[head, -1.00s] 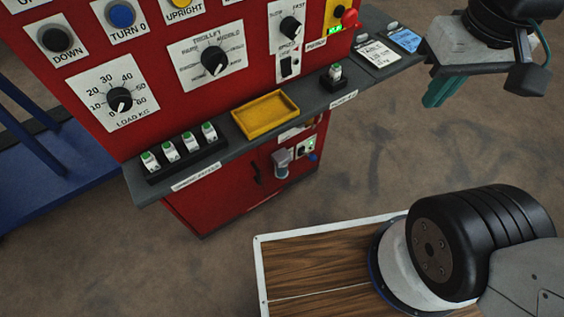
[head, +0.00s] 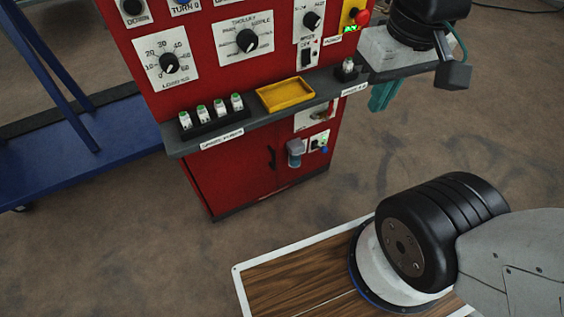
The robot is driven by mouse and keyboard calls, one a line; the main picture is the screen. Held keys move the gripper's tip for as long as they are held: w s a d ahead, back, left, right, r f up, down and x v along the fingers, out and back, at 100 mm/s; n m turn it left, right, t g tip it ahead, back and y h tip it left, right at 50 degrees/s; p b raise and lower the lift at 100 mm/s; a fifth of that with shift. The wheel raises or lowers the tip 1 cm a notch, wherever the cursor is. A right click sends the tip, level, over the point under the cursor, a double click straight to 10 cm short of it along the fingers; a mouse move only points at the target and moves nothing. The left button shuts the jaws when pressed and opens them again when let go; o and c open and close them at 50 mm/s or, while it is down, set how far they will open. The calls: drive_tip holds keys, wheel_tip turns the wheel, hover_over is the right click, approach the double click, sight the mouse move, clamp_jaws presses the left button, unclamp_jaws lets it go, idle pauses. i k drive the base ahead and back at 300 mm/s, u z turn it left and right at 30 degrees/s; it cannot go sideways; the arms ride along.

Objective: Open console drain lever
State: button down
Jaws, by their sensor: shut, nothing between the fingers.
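The red console (head: 230,165) stands left of centre in the head view. Below its shelf, on the right part of the front, is a pale plate with a small red handle (head: 320,114), which may be the drain lever; its exact position is too small to tell. Below it are a grey-capped clear bowl (head: 295,152) and a small panel with a green light and a blue knob (head: 324,149). My gripper (head: 382,97), with teal fingers, is shut and empty. It hangs in the picture to the right of the console, apart from the handle.
The grey shelf (head: 200,146) juts out above the handle, bearing a yellow tray (head: 285,94) and a rack of several green-topped vials (head: 212,112). A black door handle (head: 271,158) is on the console front. A blue frame (head: 80,150) stands left.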

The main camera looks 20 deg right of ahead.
sight(324, 150)
drive_tip(key=z, duration=0.5)
drive_tip(key=k, duration=1.7)
drive_tip(key=u, duration=0.7)
drive_tip(key=i, duration=1.4)
drive_tip(key=z, duration=0.6)
drive_tip(key=i, duration=0.65)
drive_tip(key=z, duration=0.55)
